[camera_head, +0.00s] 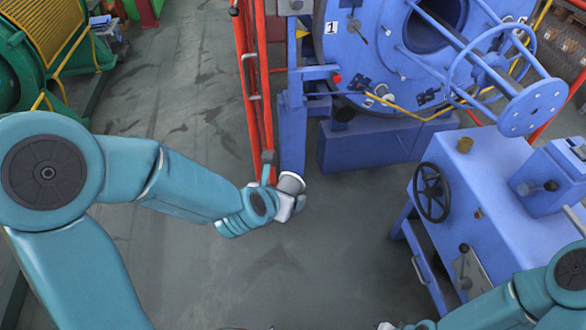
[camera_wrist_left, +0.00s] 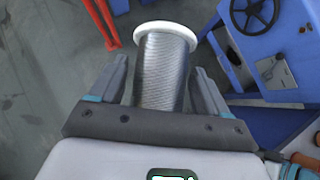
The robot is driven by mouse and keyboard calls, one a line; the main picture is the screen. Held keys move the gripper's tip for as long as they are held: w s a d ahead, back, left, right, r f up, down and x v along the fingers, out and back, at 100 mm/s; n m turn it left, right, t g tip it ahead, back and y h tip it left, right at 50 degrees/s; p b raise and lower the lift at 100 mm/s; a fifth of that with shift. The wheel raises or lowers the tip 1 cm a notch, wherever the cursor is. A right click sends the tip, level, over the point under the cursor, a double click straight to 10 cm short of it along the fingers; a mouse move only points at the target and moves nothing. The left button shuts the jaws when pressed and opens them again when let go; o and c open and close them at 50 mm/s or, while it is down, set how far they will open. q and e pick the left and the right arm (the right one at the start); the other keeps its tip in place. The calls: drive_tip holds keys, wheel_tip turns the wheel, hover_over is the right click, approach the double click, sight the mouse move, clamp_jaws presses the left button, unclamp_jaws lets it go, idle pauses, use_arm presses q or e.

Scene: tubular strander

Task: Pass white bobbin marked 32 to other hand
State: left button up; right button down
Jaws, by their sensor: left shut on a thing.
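A bobbin (camera_wrist_left: 162,70) with a white flange and grey wire wound on it stands between the two fingers of my left gripper (camera_wrist_left: 160,85) in the left wrist view. My left gripper is shut on it. In the head view the bobbin (camera_head: 291,182) shows small at the end of my left arm, held in the air above the floor. No number can be read on it; its lower end is hidden by the gripper. My right arm comes in at the lower right of the head view, and its gripper (camera_head: 400,326) is mostly cut off by the bottom edge.
A blue strander machine (camera_head: 365,150) stands behind the left gripper, with a red rail frame (camera_head: 250,90) beside it. A blue cabinet with a black handwheel (camera_head: 431,192) stands at the right. Green machinery (camera_head: 20,80) is at far left. Bare floor (camera_head: 300,270) lies between the arms.

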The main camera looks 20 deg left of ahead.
drive_tip(key=c, duration=1.7)
unclamp_jaws()
drive_tip(key=o, duration=1.7)
drive_tip(key=w, duration=0.1)
drive_tip(key=w+t, duration=0.1)
drive_tip(key=w, duration=0.1)
drive_tip(key=shift+w+r, duration=0.15)
drive_tip(key=shift+r, duration=0.1)
drive_tip(key=w+a+r+m+t+y, duration=0.25)
drive_tip(key=w+r+t+y, duration=0.35)
drive_tip(key=w+r, duration=0.55)
wheel_tip(320, 180, up, 11)
drive_tip(key=a+n+g+y, duration=0.2)
drive_tip(key=a+y, duration=0.1)
drive_tip(key=y, duration=0.6)
use_arm(q)
drive_tip(key=s+d+r+m+g+h, duration=0.1)
drive_tip(key=d+m+h, duration=0.4)
drive_tip(key=d, duration=0.7)
drive_tip(key=shift+s+d+r+m+g, duration=0.2)
drive_tip(key=shift+d+r+m+g, duration=0.25)
drive_tip(key=shift+r+m, duration=0.55)
use_arm(e)
drive_tip(key=s+x, duration=0.1)
drive_tip(key=x, duration=1)
drive_tip(key=shift+a+r, duration=0.15)
drive_tip(key=shift+a, duration=0.25)
